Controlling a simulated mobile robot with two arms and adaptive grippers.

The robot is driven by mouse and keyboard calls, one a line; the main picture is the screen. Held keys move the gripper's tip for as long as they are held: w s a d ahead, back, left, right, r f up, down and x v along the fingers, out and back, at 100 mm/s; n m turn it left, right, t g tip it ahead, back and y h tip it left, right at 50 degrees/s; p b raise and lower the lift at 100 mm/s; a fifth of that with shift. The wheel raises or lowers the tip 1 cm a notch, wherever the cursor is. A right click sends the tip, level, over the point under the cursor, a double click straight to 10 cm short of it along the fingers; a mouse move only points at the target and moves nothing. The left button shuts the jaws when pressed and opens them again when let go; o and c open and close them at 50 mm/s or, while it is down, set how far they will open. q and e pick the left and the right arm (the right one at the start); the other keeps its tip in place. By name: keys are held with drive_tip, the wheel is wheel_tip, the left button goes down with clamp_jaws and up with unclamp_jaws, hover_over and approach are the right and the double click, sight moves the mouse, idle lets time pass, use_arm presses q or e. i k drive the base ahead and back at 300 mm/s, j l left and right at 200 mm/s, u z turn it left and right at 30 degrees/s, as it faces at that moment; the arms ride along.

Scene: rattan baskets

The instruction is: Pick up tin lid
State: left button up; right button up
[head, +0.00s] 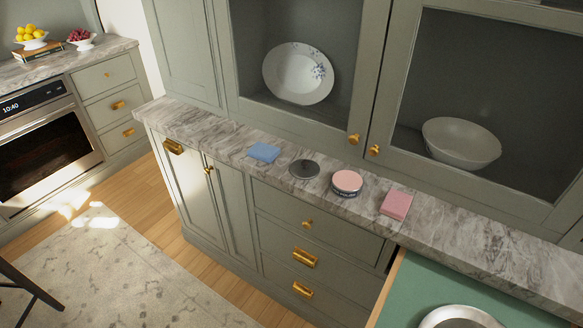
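A flat, round, dark grey disc with a lighter rim, which looks like the tin lid (304,169), lies on the marble counter (455,232). Just right of it stands a short round tin (346,186) with a pale pink top and a dark label with light lettering. I cannot tell if the pink is the tin's contents or a cover. The disc and the tin are apart. Neither of my grippers is in view.
A blue folded cloth or sponge (264,152) lies left of the disc, and a pink one (396,204) right of the tin. Cabinets with a plate (299,75) and a bowl (461,143) rise behind. A green-lined surface (440,283) holding a metal dish (460,317) is at lower right.

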sight(301, 169)
drive_tip(key=j+z, duration=0.25)
drive_tip(key=z, duration=0.2)
drive_tip(key=j+z, duration=0.3)
drive_tip(key=z, duration=0.2)
drive_tip(key=j+z, duration=0.25)
drive_tip(key=z, duration=0.2)
drive_tip(key=j+z, duration=0.3)
drive_tip(key=j, duration=0.15)
drive_tip(key=j+u, duration=0.15)
drive_tip(key=u, duration=0.3)
drive_tip(key=i+j+u, duration=0.1)
drive_tip(key=u, duration=0.35)
drive_tip(key=j+u, duration=0.15)
drive_tip(key=u, duration=0.3)
drive_tip(key=i+u, duration=0.15)
drive_tip(key=u, duration=0.3)
